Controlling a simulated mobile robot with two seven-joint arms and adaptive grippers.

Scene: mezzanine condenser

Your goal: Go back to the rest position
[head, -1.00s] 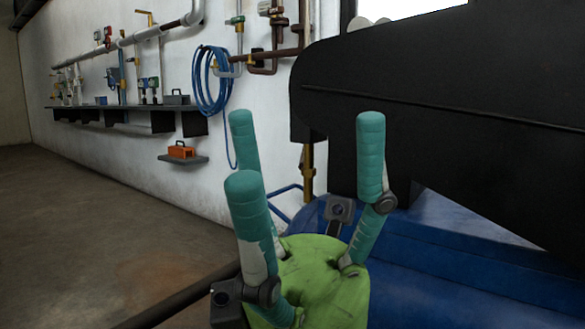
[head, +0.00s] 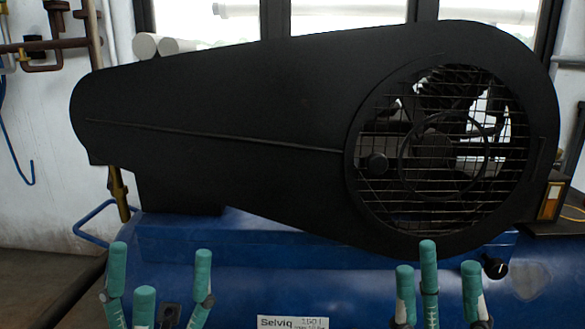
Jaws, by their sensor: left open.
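My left gripper (head: 158,270) is at the bottom left of the head view. Its teal fingers point up and stand apart, open, with nothing between them. My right gripper (head: 437,264) is at the bottom, right of centre. Its teal fingers also point up, spread apart and empty. The palms and wrists of both are cut off by the lower edge. Both grippers appear in front of the blue compressor tank (head: 300,282), and I see no contact with it.
A large black belt guard (head: 230,110) with a round fan grille (head: 435,150) sits above the blue tank. A white label (head: 292,321) is on the tank's front. A brass fitting (head: 119,193) hangs at the guard's left end. Brown floor (head: 40,290) is clear at the left.

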